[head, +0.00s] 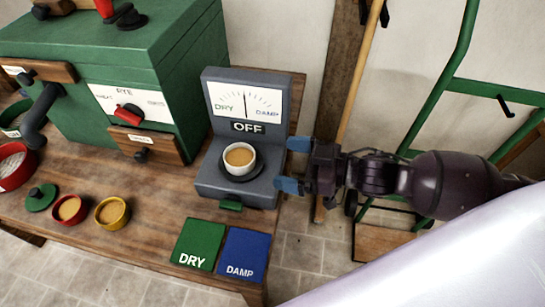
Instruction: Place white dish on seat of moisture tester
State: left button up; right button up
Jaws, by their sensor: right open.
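The moisture tester (210,176) is a grey unit on the wooden table, with a DRY–DAMP dial above an OFF sign. The white dish (239,168), filled with tan contents, stands upright on the round dark seat (258,172) of the tester. My right gripper (291,165) is open, with its blue fingertips just right of the tester and apart from the dish. Nothing is between its fingers. My left gripper is out of view.
A red dish (69,221) and a yellow dish (112,228) stand at the left near a green lid (40,197). A green DRY mat (199,243) and a blue DAMP mat (243,254) lie at the table's front right. A green mill (120,60) stands behind. A green hand truck (447,80) is at right.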

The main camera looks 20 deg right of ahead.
jog(key=shift+v, duration=1.2)
jog(key=shift+f, duration=0.1)
jog(key=s+d+f+m+h, duration=0.3)
jog(key=s+f+h, duration=0.3)
jog(key=f, duration=0.3)
jog(key=s+d+f+m+h, duration=0.4)
jog(key=s+f+m+h, duration=0.2)
jog(key=f, duration=0.3)
jog(key=shift+f+t+h, duration=0.3)
jog(key=shift+f, duration=0.1)
jog(key=shift+d, duration=0.1)
jog(key=r+p, duration=0.2)
jog(key=p, duration=0.1)
jog(key=shift+s+d, duration=0.15)
jog(key=shift+s, duration=0.05)
